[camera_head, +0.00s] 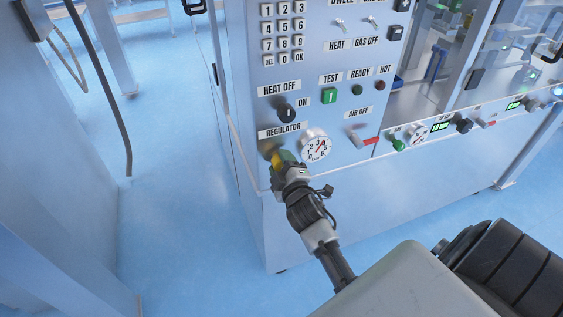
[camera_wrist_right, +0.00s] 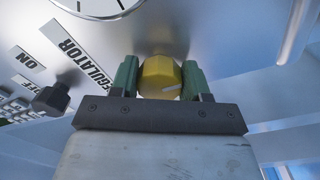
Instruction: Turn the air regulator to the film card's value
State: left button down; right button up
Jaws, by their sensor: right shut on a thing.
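The yellow regulator knob (camera_wrist_right: 160,76) sits below the REGULATOR label (camera_head: 283,131) on the machine's front panel. My right gripper (camera_head: 280,160) is at the knob, with its green fingers shut on it; in the right wrist view the fingers (camera_wrist_right: 160,80) stand on both sides of the knob. A pale mark shows on the knob's face. The round pressure gauge (camera_head: 316,147) is just right of the knob, with a red needle; its exact reading is too small to tell. The film card cannot be made out. My left gripper is not in view.
The panel also carries a black heat knob (camera_head: 286,113), a green TEST button (camera_head: 330,96), a red-handled air lever (camera_head: 363,139) and a keypad (camera_head: 283,32). A black knob (camera_wrist_right: 51,98) lies near the gripper in the wrist view. Open blue floor (camera_head: 185,200) lies left of the machine.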

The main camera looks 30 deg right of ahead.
jog(key=shift+f+m+p, duration=0.1)
jog(key=shift+m+p, duration=0.35)
jog(key=shift+m, duration=1.55)
jog(key=o, duration=0.9)
jog(key=shift+s, duration=0.1)
jog(key=b+v, duration=0.1)
jog(key=v, duration=0.9)
jog(key=shift+s+a, duration=0.2)
jog(key=shift+s, duration=0.1)
